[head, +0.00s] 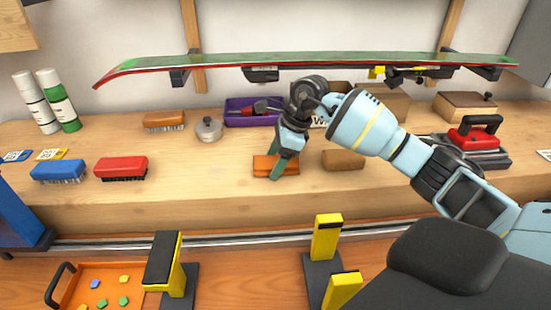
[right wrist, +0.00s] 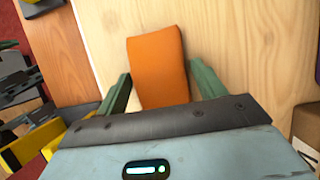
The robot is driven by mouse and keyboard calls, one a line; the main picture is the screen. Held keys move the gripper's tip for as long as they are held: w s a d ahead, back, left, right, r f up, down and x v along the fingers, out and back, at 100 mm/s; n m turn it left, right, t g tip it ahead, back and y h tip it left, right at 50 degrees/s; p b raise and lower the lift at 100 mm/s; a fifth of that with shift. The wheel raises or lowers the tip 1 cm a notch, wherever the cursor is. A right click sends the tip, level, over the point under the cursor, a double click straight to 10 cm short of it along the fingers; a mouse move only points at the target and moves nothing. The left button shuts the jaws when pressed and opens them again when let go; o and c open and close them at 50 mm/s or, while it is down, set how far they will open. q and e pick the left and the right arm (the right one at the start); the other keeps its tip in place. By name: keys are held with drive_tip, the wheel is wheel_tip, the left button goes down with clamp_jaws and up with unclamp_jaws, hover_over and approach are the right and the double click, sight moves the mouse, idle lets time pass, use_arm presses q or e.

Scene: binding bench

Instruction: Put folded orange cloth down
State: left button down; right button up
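The folded orange cloth (head: 262,166) lies on the wooden bench top near its front edge, left of the tan block. In the right wrist view the cloth (right wrist: 158,66) lies between my two green fingertips. My right gripper (head: 276,170) is low over the cloth, pointing down. In the right wrist view my right gripper (right wrist: 161,70) is open, with a finger on each side of the cloth and narrow gaps visible. Part of the cloth is hidden behind a finger in the head view. My left gripper is not in view.
A tan block (head: 343,160) is just right of the cloth. A round metal tin (head: 208,129) and a purple bin (head: 245,112) stand behind. Brushes, including a red one (head: 121,168), are at left. A snowboard (head: 300,60) hangs above. Bench between red brush and cloth is clear.

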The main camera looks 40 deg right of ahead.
drive_tip(key=shift+o, duration=0.6)
drive_tip(key=shift+s+f, duration=0.1)
drive_tip(key=shift+f, duration=0.15)
drive_tip(key=shift+a+f, duration=0.1)
drive_tip(key=shift+s+r, duration=0.1)
drive_tip(key=shift+r, duration=0.4)
drive_tip(key=v, duration=1.2)
drive_tip(key=shift+w, duration=0.3)
